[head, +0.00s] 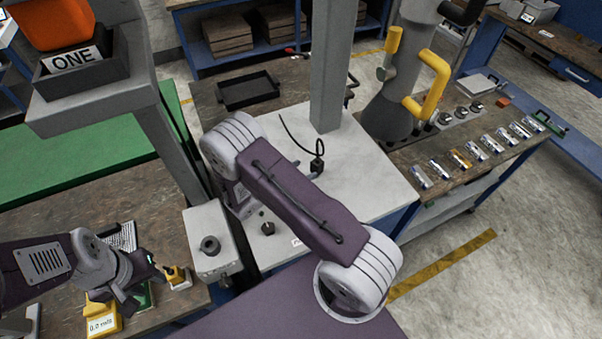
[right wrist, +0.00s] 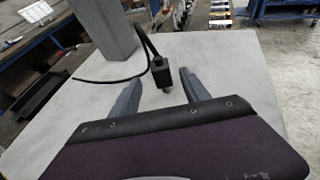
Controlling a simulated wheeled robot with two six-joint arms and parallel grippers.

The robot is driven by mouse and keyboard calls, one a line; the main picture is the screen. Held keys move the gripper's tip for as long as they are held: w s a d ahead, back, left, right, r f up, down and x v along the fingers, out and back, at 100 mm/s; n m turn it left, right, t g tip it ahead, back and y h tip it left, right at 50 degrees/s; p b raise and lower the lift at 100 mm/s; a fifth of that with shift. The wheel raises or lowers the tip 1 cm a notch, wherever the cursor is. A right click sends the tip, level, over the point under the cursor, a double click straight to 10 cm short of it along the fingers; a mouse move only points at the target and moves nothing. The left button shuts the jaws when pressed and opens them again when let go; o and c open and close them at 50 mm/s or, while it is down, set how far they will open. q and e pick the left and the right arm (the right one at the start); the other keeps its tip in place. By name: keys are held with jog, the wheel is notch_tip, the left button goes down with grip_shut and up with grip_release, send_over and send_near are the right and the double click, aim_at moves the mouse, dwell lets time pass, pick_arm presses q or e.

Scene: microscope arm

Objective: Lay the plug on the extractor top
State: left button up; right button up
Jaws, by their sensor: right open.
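The plug is a small black block with a thin black cable (head: 317,164). It also shows in the right wrist view (right wrist: 161,72), at the grey top, with the cable curving up and left from it. I cannot tell whether it touches the top. The extractor top is a pale grey flat surface (head: 370,190), also in the right wrist view (right wrist: 225,60). My right gripper (right wrist: 160,90) is open, its two fingers apart with the plug between or just beyond their tips. In the head view my right arm hides most of it. My left gripper (head: 143,283) looks open and empty above the wooden bench.
A grey column (head: 332,70) rises from the top behind the plug. A grey box with a black knob (head: 209,245) stands to the left. A yellow meter (head: 103,318) lies near my left gripper. A black tray (head: 248,90) lies behind. Small parts line the right bench.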

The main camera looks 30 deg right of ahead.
jog(key=s+a+r+m+g+y, duration=0.1)
jog(key=s+r+m+g+y, duration=0.15)
jog(key=s+m, duration=0.3)
jog(key=s+a+r+m+g+y, duration=0.1)
jog(key=s+m+g+y, duration=0.3)
jog(key=s, duration=0.3)
jog(key=s+a+r+m+t+y, duration=0.1)
jog(key=a+r+m+t+y, duration=0.3)
jog(key=a+m, duration=0.6)
jog(key=m+y, duration=0.2)
jog(key=shift+r+y, duration=0.35)
jog(key=shift+r, duration=0.05)
